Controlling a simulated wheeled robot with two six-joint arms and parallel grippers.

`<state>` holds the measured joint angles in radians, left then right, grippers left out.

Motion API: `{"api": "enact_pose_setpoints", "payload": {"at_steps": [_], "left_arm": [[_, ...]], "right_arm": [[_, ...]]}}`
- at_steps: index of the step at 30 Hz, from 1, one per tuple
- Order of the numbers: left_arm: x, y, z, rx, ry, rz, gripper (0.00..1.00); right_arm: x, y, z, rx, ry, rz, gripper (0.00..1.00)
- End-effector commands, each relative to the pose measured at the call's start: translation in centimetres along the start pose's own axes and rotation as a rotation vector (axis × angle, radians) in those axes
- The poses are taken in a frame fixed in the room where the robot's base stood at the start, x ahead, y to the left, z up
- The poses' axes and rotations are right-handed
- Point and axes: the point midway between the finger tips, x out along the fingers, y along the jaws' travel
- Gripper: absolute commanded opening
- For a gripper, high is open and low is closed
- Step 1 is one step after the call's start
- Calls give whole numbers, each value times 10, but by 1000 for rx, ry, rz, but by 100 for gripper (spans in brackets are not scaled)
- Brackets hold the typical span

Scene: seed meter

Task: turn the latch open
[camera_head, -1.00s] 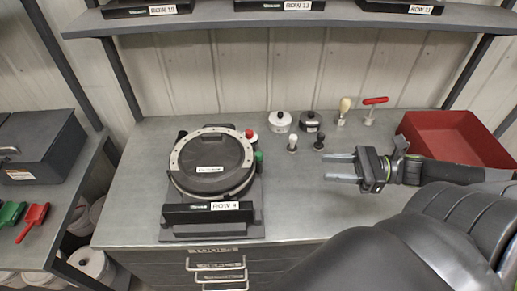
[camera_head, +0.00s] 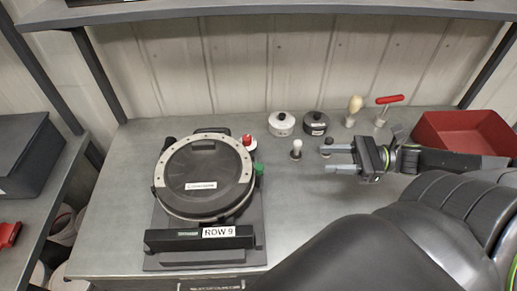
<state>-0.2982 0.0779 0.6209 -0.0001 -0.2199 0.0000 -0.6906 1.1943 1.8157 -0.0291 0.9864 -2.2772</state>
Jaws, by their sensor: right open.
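The seed meter (camera_head: 203,178) stands on the bench left of centre, with a round black lid in a light ring and a "ROW 9" label on the black bar (camera_head: 195,238) in front. At its right side are a red knob (camera_head: 247,140) on a white base and a green knob (camera_head: 259,168); I cannot tell which part is the latch. My right gripper (camera_head: 340,159) is open and empty, well to the right of the meter and apart from it. Its fingers point left, near a small dark-knobbed tool (camera_head: 327,146) that it partly overlaps in view. My left gripper is out of view.
Behind are a white pot (camera_head: 281,124), a black pot (camera_head: 315,124), a pale-handled tool (camera_head: 354,110) and a red T-handled tool (camera_head: 386,108). A white-topped tool (camera_head: 296,149) stands left of my gripper. A red bin (camera_head: 465,134) is at right.

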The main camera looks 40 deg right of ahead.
Motion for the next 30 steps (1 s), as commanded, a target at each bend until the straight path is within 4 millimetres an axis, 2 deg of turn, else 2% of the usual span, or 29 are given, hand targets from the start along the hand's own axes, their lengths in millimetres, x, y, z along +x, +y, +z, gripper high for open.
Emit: {"api": "enact_pose_setpoints", "payload": {"at_steps": [1, 10, 17, 20, 30], "left_arm": [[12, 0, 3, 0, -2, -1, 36], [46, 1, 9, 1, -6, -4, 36], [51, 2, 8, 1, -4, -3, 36], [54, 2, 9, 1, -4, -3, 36], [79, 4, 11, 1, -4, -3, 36]], "right_arm": [[0, 0, -12, 0, 0, 0, 41], [0, 0, -46, 0, 0, 0, 41], [7, 0, -50, 0, -1, 0, 41], [20, 0, -50, -2, -4, 1, 41], [89, 0, -51, -4, -8, 1, 41]]}}
